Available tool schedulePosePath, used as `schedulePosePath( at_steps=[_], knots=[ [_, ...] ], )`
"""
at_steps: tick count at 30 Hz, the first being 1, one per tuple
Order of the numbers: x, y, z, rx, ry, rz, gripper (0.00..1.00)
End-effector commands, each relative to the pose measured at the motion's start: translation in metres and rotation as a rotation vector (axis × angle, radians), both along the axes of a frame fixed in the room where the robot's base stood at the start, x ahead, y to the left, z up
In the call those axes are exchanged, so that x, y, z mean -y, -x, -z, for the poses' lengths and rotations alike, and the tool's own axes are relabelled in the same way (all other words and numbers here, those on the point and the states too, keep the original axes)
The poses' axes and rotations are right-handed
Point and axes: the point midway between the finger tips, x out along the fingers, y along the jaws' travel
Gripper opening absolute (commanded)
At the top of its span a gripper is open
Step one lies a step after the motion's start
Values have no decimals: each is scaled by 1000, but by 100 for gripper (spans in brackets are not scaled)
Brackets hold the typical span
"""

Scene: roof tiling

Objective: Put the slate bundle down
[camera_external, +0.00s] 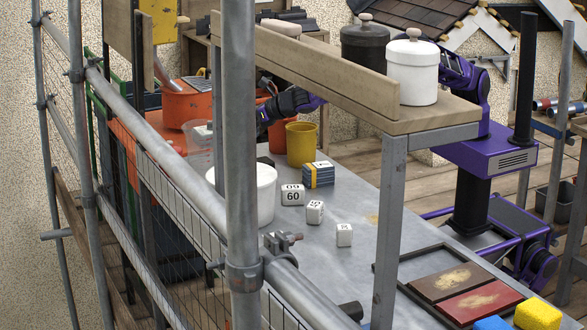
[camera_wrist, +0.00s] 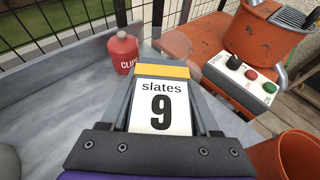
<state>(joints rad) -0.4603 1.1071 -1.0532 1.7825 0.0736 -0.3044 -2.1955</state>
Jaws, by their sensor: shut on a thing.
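The slate bundle (camera_wrist: 161,104) is in my gripper (camera_wrist: 163,90) in the wrist view. It has a white label reading "slates 9" and a yellow band across its far end. Grey sides show at its edges. My gripper is shut on it, with the dark palm bar across the near end. In the external view my dark gripper (camera_external: 288,104) reaches left over the far part of the grey table (camera_external: 345,262). The held bundle is not clearly visible there; the scaffold pole stands in front of that area. Whether the bundle touches a surface cannot be told.
A red "clips" bottle (camera_wrist: 123,53) stands ahead left. An orange machine (camera_wrist: 262,40) with a button box (camera_wrist: 241,80) is at right, near an orange bucket (camera_wrist: 284,156). A yellow cup (camera_external: 301,143), white tub (camera_external: 252,193), yellow-banded block (camera_external: 319,175) and number cubes (camera_external: 293,195) stand on the table.

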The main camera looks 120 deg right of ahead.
Motion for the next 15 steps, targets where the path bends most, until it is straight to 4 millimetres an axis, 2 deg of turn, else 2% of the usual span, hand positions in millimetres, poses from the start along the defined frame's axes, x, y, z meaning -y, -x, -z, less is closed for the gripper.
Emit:
schedulePosePath(
  at_steps=[7, 15],
  knots=[
    [0, 0, 46, 0, 1, -1, 0],
    [0, 0, 69, 0, 1, -1, 0]
  ],
)
